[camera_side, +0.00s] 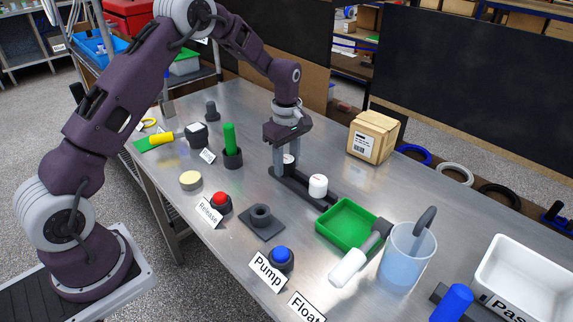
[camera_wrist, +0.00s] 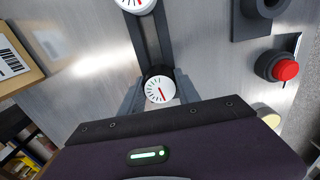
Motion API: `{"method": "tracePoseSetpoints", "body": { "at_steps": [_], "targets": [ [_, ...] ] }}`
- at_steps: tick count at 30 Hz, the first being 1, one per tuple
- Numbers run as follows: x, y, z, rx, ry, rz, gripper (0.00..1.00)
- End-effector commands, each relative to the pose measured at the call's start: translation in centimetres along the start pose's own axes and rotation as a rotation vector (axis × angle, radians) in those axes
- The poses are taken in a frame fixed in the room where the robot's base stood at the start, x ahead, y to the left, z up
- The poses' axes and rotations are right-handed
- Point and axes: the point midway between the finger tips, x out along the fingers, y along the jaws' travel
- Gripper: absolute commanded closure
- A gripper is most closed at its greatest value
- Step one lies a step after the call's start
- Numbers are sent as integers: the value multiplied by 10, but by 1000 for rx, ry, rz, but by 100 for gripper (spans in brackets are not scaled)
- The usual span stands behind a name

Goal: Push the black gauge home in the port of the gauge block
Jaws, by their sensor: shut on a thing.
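The black gauge (camera_wrist: 158,90) has a dark case and a white dial with a red needle. My gripper (camera_wrist: 159,96) is shut on it, one finger on each side. In the side view my gripper (camera_side: 287,168) is low over the far end of the long dark gauge block (camera_side: 309,190), and a bit of the white dial (camera_side: 289,160) shows between the fingers. The gauge block also shows in the wrist view (camera_wrist: 148,42). The port is hidden under the gauge, and I cannot tell how deep the gauge sits.
A white gauge (camera_side: 318,186) stands upright at the block's near end. A dark socket on a plate (camera_side: 261,221), a red button (camera_side: 220,199) and a blue button (camera_side: 281,256) stand in front.

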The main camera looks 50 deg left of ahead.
Motion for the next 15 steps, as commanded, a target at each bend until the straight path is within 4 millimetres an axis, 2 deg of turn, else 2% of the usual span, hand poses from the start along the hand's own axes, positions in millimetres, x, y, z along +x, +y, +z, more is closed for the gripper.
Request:
{"method": "tracePoseSetpoints", "body": {
  "at_steps": [3,9,15],
  "targets": [
    [-12,1,0,0,1,2,100],
    [-64,2,0,1,1,6,100],
    [-98,-5,5,2,1,2,100]
  ]
}}
